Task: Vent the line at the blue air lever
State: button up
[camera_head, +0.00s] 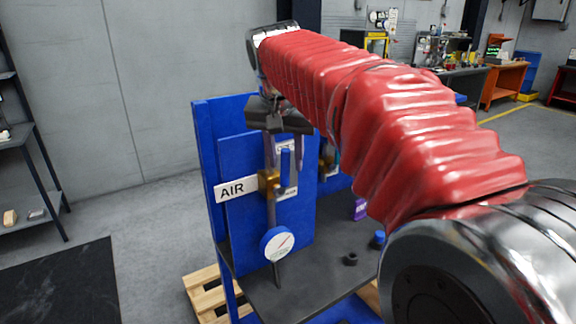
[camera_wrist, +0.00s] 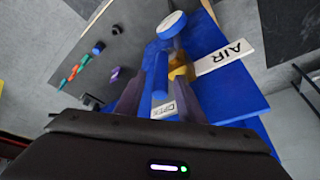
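The blue air lever (camera_head: 286,168) stands upright beside a brass valve (camera_head: 267,183) on the blue panel, right of the white AIR sign (camera_head: 234,189). My gripper (camera_head: 283,150) points down at the lever from above, its fingers apart. In the wrist view the lever (camera_wrist: 160,82) shows between the two fingers of my gripper (camera_wrist: 163,62). I cannot tell whether either finger touches it. The brass valve (camera_wrist: 180,68) and AIR sign (camera_wrist: 225,57) lie to its right there. A white label (camera_wrist: 163,109) is partly hidden.
A round white gauge (camera_head: 277,243) sits below the valve. A second brass valve (camera_head: 328,157) is partly hidden behind my gripper and arm. The dark bench top (camera_head: 300,285) holds a few small parts. A shelf rack (camera_head: 40,150) stands at the left, with open floor between.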

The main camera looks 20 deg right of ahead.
jog(key=shift+x, duration=1.4)
grip_shut()
